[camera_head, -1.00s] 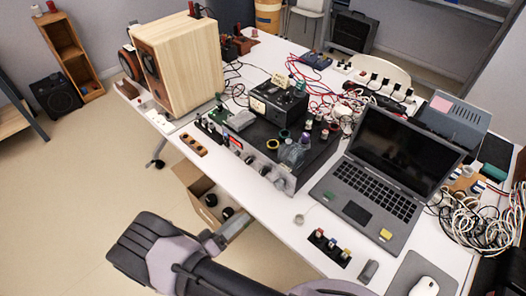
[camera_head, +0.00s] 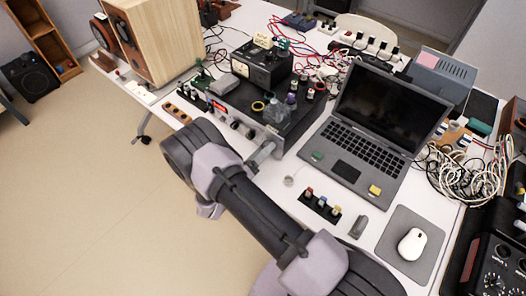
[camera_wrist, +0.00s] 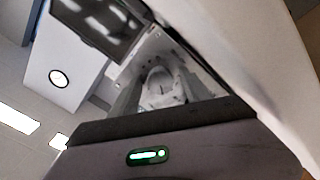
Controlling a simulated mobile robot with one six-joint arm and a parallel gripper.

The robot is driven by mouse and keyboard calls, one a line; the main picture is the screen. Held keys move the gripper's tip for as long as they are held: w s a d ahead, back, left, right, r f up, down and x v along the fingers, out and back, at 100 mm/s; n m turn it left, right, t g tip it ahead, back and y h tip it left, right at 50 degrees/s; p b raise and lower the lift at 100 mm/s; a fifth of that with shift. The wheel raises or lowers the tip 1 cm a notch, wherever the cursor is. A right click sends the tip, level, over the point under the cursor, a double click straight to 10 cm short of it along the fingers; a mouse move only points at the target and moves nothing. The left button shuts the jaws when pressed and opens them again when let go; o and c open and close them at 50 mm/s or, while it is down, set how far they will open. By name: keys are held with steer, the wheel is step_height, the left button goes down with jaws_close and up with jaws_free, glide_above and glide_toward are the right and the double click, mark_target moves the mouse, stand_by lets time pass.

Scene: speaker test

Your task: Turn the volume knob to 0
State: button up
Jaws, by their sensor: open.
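The amplifier (camera_head: 300,128) is a black-topped box with a silver front panel, standing on the white desk. Small dark knobs (camera_head: 235,125) and a red display (camera_head: 219,107) show on that panel. My gripper (camera_head: 264,151) is at the right end of the panel, very close to it. Its jaws are open; in the wrist view the two grey fingers (camera_wrist: 158,92) stand apart with a pale rounded shape between them. I cannot tell whether that shape is the volume knob or whether the fingers touch it. The knob's setting cannot be read.
Small items, including a clear bottle (camera_head: 277,110), stand on the amplifier. A black meter box (camera_head: 262,66) is behind them. A wooden speaker (camera_head: 155,40) stands left, an open laptop (camera_head: 372,125) right. A small three-coloured switch block (camera_head: 321,204) lies near the desk's front edge.

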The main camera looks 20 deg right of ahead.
jaws_close()
steer(key=shift+n, duration=0.3)
steer(key=n+b, duration=0.1)
steer(key=n, duration=0.2)
steer(key=shift+n, duration=0.3)
steer(key=n, duration=0.3)
steer(key=shift+n, duration=0.3)
steer(key=n, duration=0.4)
steer(key=shift+b, duration=0.3)
steer(key=shift+n, duration=2.1)
